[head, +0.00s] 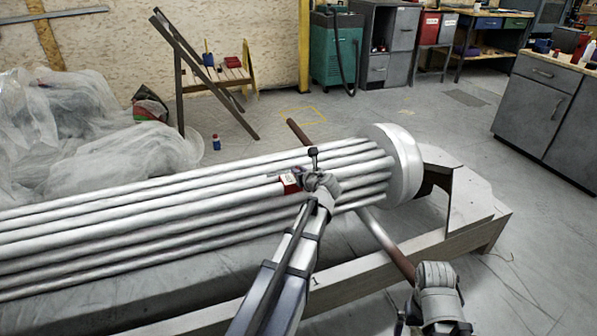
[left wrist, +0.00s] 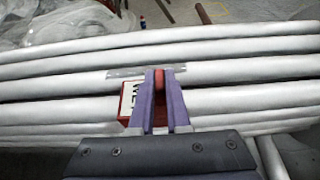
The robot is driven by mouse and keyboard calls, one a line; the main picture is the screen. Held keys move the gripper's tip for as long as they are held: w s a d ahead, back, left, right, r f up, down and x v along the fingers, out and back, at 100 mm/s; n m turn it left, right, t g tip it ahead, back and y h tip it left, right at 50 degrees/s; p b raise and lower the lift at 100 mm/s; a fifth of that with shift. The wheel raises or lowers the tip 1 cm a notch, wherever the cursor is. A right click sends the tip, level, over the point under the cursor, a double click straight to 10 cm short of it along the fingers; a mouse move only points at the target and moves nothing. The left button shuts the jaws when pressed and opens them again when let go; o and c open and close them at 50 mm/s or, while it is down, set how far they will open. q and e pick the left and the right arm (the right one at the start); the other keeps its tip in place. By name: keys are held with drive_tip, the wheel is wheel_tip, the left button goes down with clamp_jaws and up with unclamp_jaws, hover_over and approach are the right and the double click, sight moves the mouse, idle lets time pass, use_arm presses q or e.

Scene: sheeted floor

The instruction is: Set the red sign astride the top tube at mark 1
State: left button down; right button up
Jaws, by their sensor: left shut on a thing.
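The red sign (head: 290,185) with a white face shows at my left gripper (head: 303,177), over the middle of the tube bundle (head: 150,215). In the left wrist view my left gripper's purple fingers (left wrist: 159,85) are shut on a red part of the sign. The sign's white lettered panel (left wrist: 128,100) sticks out to their left, and the fingers hide much of it. I cannot tell whether the sign touches a tube or straddles one. A digit 1 (head: 315,281) is on the timber beam. My right gripper (head: 437,300) is at the lower right; its jaws cannot be made out.
A white round end piece (head: 405,150) caps the bundle's right end. A brown-ended bar (head: 388,243) passes under the tubes. The timber beam (head: 360,280) runs along the front. Plastic sheeting (head: 90,130) lies behind at the left. Open floor (head: 400,105) lies behind the bundle.

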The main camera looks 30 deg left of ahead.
use_arm(q)
drive_tip(key=shift+f, duration=0.1)
idle(0.8)
drive_tip(key=c, duration=0.8)
unclamp_jaws()
drive_tip(key=p+v, duration=0.3)
drive_tip(key=v, duration=0.4)
drive_tip(key=shift+s+d, duration=0.25)
drive_tip(key=shift+d, duration=0.05)
